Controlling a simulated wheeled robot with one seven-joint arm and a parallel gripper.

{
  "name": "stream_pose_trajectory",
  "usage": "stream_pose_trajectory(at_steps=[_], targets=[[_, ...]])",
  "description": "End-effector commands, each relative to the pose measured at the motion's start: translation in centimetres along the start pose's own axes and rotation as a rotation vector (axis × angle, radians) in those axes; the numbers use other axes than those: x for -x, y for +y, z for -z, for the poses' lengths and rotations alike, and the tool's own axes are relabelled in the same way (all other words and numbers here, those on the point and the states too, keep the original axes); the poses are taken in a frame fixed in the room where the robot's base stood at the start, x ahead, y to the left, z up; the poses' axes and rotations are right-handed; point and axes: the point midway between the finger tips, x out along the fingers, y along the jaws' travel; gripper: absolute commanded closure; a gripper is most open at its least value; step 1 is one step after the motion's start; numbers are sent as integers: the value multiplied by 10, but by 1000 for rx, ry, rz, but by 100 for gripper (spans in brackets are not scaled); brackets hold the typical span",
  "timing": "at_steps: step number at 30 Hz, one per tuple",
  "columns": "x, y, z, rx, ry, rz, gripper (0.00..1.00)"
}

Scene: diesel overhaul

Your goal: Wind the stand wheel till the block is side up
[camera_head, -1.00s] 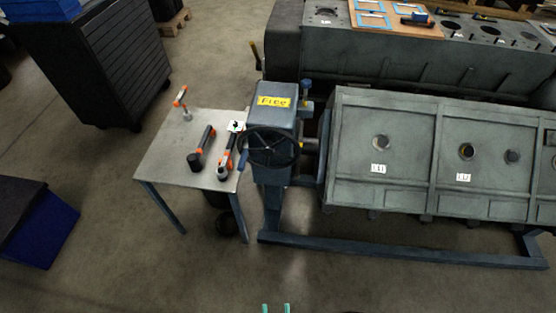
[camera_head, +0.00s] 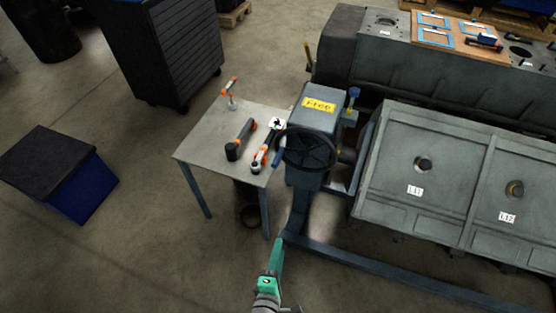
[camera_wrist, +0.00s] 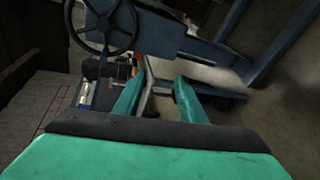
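The stand wheel (camera_head: 306,150) is a black spoked handwheel on the front of the blue-grey stand head. It also shows at the top left of the wrist view (camera_wrist: 104,24). The block (camera_head: 450,165) is a grey casting held to the right of the stand head. Its side face with round holes and white labels is tilted, facing up and towards me. My gripper (camera_head: 278,243) is green and sits below the wheel, apart from it. In the wrist view my gripper (camera_wrist: 158,85) has its two fingers apart with nothing held between them.
A yellow tag reading "Free" (camera_head: 319,105) is on the stand head. A small table (camera_head: 210,150) with several orange-and-black tools stands close left of the wheel. The stand's floor rail (camera_head: 365,267) runs to the lower right. Open floor (camera_head: 150,250) lies at the lower left.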

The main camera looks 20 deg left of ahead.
Motion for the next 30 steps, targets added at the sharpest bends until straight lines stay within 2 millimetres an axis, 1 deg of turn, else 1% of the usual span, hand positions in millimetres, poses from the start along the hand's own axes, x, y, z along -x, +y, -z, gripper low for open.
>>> stream_pose_trajectory(at_steps=[1, 3, 5, 6, 8, 10, 12, 15, 19, 23, 26, 30], targets=[[-21, 10, 7, 135, -9, -17, 63], [-46, 22, 14, 332, -33, -30, 63], [-66, 35, 20, 500, -62, -42, 63], [-78, 45, 24, 609, -84, -51, 63], [-96, 62, 30, 765, -123, -62, 63], [-113, 83, 37, 931, -171, -73, 63], [-126, 103, 42, 1072, -221, -78, 63], [-139, 127, 50, 1224, -283, -81, 63], [-147, 146, 55, 1337, -335, -80, 63], [-153, 153, 55, 1376, -355, -76, 63], [-162, 156, 53, 1376, -356, -76, 63], [-184, 162, 48, 1374, -356, -75, 63]])
